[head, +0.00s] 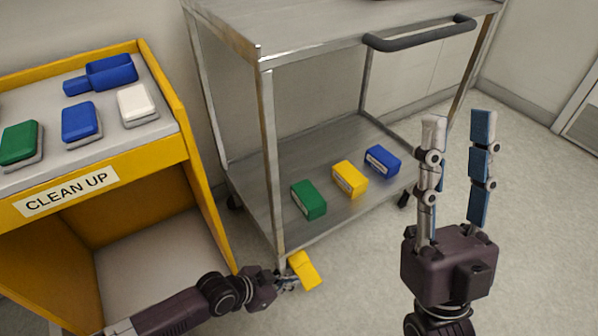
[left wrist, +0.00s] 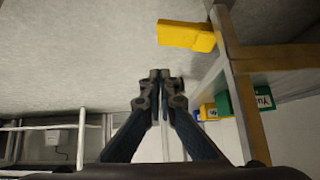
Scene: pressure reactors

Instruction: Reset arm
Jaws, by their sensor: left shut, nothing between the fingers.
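My left gripper (head: 288,284) reaches in low from the left, beside the front leg of the metal cart. Its fingers are shut with nothing between them; the closed fingertips also show in the left wrist view (left wrist: 160,74). In the left wrist view the yellow piece (left wrist: 187,36) is apart from the fingers, seemingly on the floor near the cart leg. My right gripper (head: 458,115) points up at the right, its two fingers spread and empty.
The metal cart (head: 268,160) holds green (head: 308,200), yellow (head: 350,179) and blue (head: 382,160) boxes on its lower shelf. The yellow clean-up stand (head: 150,158) at the left carries several coloured items on top. Floor at the right is clear.

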